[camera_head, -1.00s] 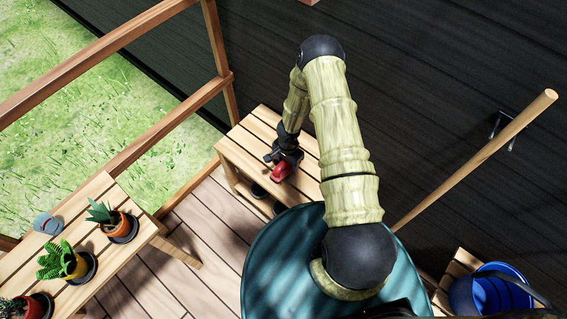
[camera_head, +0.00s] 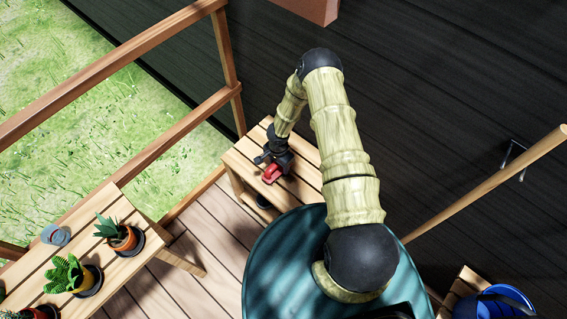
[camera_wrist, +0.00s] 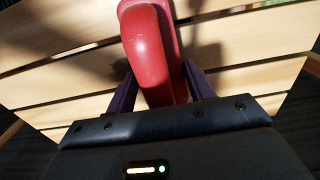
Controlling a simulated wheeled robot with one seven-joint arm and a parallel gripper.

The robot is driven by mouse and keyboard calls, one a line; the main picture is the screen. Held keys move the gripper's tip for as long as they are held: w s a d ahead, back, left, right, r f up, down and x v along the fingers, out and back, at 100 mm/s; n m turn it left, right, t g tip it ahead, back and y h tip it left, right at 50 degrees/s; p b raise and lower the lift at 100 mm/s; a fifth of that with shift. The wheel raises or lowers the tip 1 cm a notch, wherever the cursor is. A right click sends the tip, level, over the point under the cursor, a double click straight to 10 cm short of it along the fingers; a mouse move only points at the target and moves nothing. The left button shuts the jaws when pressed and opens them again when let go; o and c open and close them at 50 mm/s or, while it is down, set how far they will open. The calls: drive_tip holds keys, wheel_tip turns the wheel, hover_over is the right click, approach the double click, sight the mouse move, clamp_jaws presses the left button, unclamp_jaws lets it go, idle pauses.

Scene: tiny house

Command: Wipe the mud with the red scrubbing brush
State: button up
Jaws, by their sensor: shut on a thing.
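The red scrubbing brush (camera_head: 273,173) is in my gripper (camera_head: 268,166), over the slatted wooden bench (camera_head: 305,188) by the dark wall. In the wrist view the brush's smooth red handle (camera_wrist: 148,50) stands between my two dark fingers (camera_wrist: 160,88), which are shut on it. The bench's pale slats (camera_wrist: 60,75) lie behind it. The bristles are hidden, and I cannot tell whether the brush touches the bench. I see no mud in these views.
A second wooden bench (camera_head: 122,262) at lower left holds potted plants (camera_head: 122,237) and a small glass (camera_head: 55,235). A wooden railing (camera_head: 170,145) borders the grass.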

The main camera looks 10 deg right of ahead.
drive_tip(key=shift+w+a+r+p, duration=0.15)
drive_tip(key=shift+w+r+p, duration=0.15)
drive_tip(key=shift+r, duration=0.25)
drive_tip(key=shift+w+a+r+p, duration=0.1)
drive_tip(key=shift+w+r+p, duration=0.1)
drive_tip(key=shift+r+p, duration=0.25)
drive_tip(key=shift+s+d+r+p, duration=0.1)
drive_tip(key=shift+s+r+p, duration=0.1)
drive_tip(key=shift+r+p, duration=0.35)
drive_tip(key=shift+s+d+r+p, duration=0.1)
drive_tip(key=shift+s+r+p, duration=0.05)
drive_tip(key=shift+r+p, duration=0.4)
drive_tip(key=shift+a+r+p, duration=0.15)
drive_tip(key=shift+r+p, duration=1.4)
drive_tip(key=shift+r, duration=0.4)
